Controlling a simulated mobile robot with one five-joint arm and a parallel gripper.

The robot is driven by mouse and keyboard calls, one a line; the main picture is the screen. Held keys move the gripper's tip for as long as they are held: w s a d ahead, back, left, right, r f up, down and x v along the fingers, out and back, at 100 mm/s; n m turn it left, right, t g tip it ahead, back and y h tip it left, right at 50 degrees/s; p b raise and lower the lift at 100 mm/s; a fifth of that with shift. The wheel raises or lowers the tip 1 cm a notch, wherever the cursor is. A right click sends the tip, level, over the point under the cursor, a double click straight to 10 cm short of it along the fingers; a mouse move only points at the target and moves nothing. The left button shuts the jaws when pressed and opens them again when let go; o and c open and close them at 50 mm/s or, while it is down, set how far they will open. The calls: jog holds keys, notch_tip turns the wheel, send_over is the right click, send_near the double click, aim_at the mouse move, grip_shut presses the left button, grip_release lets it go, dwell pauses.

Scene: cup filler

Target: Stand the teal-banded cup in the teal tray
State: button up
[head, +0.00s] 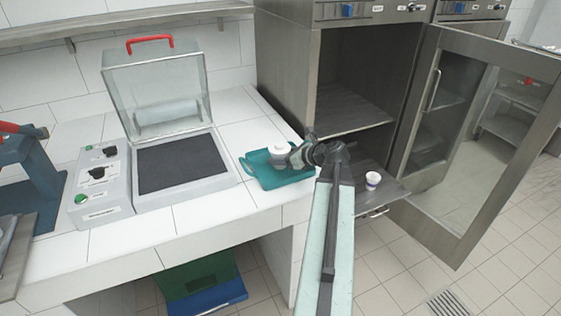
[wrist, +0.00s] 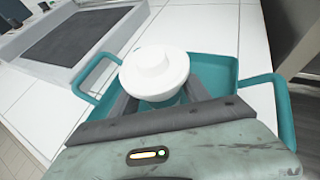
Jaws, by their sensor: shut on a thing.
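A white cup (head: 279,152) is at the teal tray (head: 262,181) on the white counter. In the wrist view the cup (wrist: 155,70) shows a wide white top with a smaller raised disc on it. It looks upright, and its lower part and band are mostly hidden by my gripper. My gripper (head: 297,156) reaches in from the right and is shut on the cup, with one finger on each side in the wrist view (wrist: 165,99). The tray (wrist: 220,68) lies under the cup and fingers. I cannot tell whether the cup's base touches the tray floor.
A machine with a raised clear lid (head: 158,95) and dark plate stands left of the tray. A second white cup with a purple band (head: 372,180) stands on a metal shelf at right. The open cabinet door (head: 472,140) juts out. Bare counter (head: 190,217) lies in front.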

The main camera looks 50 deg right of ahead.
jog(key=shift+a, duration=0.1)
jog(key=o, duration=1.5)
jog(key=shift+r, duration=0.15)
jog(key=p+v, duration=0.5)
jog(key=v, duration=0.7)
